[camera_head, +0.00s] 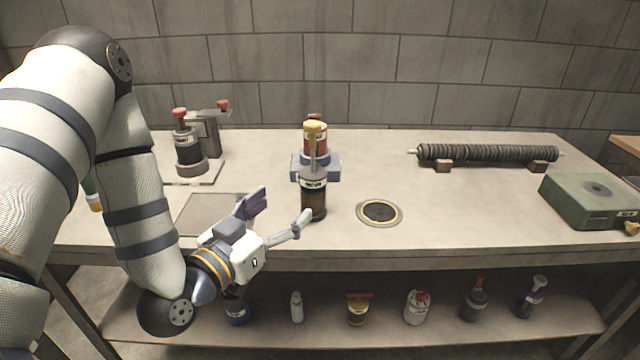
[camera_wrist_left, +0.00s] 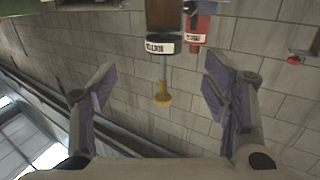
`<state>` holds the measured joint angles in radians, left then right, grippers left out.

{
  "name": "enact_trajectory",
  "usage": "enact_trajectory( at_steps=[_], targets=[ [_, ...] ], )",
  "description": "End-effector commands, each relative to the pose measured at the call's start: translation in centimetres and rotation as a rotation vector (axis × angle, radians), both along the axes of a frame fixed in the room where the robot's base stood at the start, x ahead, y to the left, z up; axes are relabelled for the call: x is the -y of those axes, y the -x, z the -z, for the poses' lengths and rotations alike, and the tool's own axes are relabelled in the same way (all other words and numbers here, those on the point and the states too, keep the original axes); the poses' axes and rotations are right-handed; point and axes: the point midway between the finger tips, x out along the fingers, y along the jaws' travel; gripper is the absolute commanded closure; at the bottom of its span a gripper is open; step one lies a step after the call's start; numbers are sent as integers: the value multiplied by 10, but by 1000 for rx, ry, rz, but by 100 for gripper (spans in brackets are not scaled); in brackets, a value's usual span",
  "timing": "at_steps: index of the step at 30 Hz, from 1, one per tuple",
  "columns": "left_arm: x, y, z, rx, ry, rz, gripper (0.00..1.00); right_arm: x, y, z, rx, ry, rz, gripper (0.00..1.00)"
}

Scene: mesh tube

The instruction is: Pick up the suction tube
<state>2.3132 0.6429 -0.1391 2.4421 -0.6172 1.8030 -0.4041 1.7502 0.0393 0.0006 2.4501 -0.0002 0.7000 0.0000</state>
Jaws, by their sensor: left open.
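A dark amber tube with a white label and a thin rod ending in a yellow knob (camera_head: 313,200) stands upright near the table's middle; it looks like the suction tube. My left gripper (camera_head: 282,207) is open and empty, just left of the tube and apart from it, its fingers pointing toward the tube's side of the table. In the left wrist view the amber tube (camera_wrist_left: 163,22) appears upside down at the top, its yellow knob hanging between the open fingers (camera_wrist_left: 158,92). My right gripper is in neither view.
A red bottle in a blue-grey holder (camera_head: 316,165) stands just behind the tube. A round inset ring (camera_head: 379,213) lies right of it. A ribbed roll on blocks (camera_head: 488,153) and a green box (camera_head: 590,203) are farther right. A red-topped device (camera_head: 190,150) stands back left.

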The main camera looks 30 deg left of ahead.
Motion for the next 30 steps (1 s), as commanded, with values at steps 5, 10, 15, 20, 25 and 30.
enact_trajectory(
  at_steps=[5,10,15,20,25,30],
  targets=[
    [-3,-17,-7,31,-3,-6,31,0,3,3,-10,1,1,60],
    [-4,-55,-4,26,-3,-6,31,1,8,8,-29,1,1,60],
    [-6,-77,-2,25,-3,-6,31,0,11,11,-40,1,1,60],
    [-11,-107,5,24,-3,-6,31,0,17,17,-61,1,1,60],
    [-11,-122,2,25,-2,-5,31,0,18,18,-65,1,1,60],
    [-11,-121,1,26,-1,-5,33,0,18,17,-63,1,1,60]
  ],
)
